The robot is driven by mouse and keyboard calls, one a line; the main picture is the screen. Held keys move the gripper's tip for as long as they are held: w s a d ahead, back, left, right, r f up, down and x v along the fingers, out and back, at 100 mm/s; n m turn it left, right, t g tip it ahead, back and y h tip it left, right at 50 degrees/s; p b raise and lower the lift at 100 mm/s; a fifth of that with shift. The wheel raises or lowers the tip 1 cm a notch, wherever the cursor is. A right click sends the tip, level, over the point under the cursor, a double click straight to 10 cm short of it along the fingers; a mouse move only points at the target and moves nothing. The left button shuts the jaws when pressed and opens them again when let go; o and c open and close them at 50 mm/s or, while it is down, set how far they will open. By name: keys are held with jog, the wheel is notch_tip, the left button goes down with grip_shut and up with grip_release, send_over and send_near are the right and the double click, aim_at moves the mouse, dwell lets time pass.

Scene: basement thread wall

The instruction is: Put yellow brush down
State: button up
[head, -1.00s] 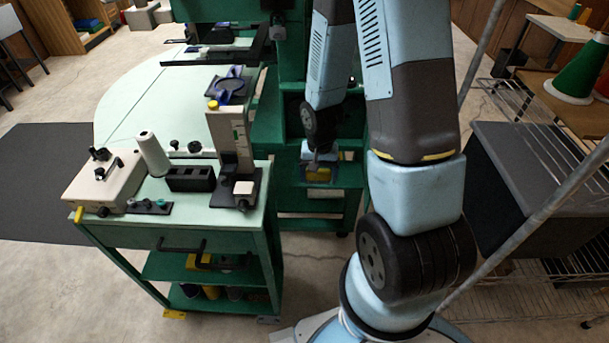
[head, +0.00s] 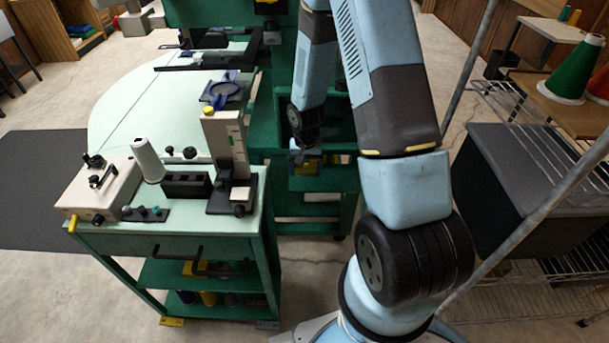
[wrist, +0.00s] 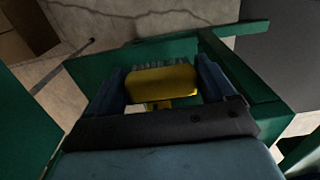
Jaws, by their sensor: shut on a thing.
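The yellow brush (wrist: 162,82) shows in the wrist view as a yellow block with grey bristles along its far edge. My gripper (wrist: 163,88) is shut on it, with one blue-grey finger at each end of the block. In the head view my gripper (head: 305,163) hangs in front of the green machine stand, to the right of the trolley. The brush is small and dark there, and only a little yellow shows between the fingers. A green ledge lies beyond and around the brush in the wrist view; I cannot tell whether the brush touches it.
A green trolley (head: 120,238) at the left carries a white box (head: 100,190), a white thread cone (head: 147,160), a black block (head: 186,185) and an upright gauge (head: 226,150). A dark grey box (head: 530,170) stands on a wire rack at the right.

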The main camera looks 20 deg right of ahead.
aim_at(304, 182)
jog(key=w+f, duration=0.1)
jog(key=f, duration=0.1)
jog(key=w+f, duration=0.1)
jog(key=w, duration=0.1)
jog(key=shift+d+f, duration=0.2)
jog(key=shift+f, duration=0.2)
jog(key=shift+w+f, duration=0.2)
jog(key=shift+f, duration=0.7)
jog(key=shift+w+f, duration=0.2)
jog(key=shift+f, duration=0.65)
jog(key=o, duration=0.8)
jog(key=shift+f, duration=0.1)
jog(key=shift+o, duration=0.2)
